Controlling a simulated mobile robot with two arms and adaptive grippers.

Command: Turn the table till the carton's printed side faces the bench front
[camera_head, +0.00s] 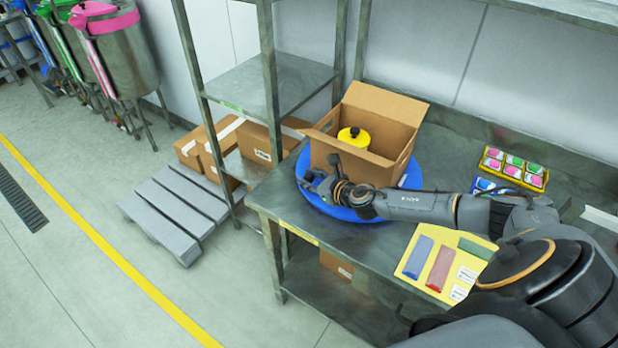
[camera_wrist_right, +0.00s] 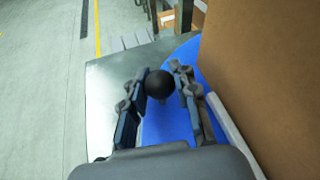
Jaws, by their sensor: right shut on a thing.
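The open brown carton (camera_head: 400,105) stands on a round blue turntable (camera_head: 304,168) on the metal bench. A yellow container with a black cap (camera_head: 353,138) sits inside the carton. I make out no print on the carton's sides that show; my right gripper and arm cover part of its lower front. My right gripper (camera_head: 320,182) is at the table's left front edge, beside the carton. In the right wrist view its fingers are around a black ball knob (camera_wrist_right: 159,84) above the blue turntable (camera_wrist_right: 178,122). The carton wall (camera_wrist_right: 265,75) is close on the right there. My left gripper is not in view.
A yellow board with coloured blocks (camera_head: 418,262) lies on the bench (camera_head: 345,240) at front right. A yellow tray of pink and green pieces (camera_head: 514,168) lies at the back right. A grey pallet (camera_head: 175,215) is on the floor.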

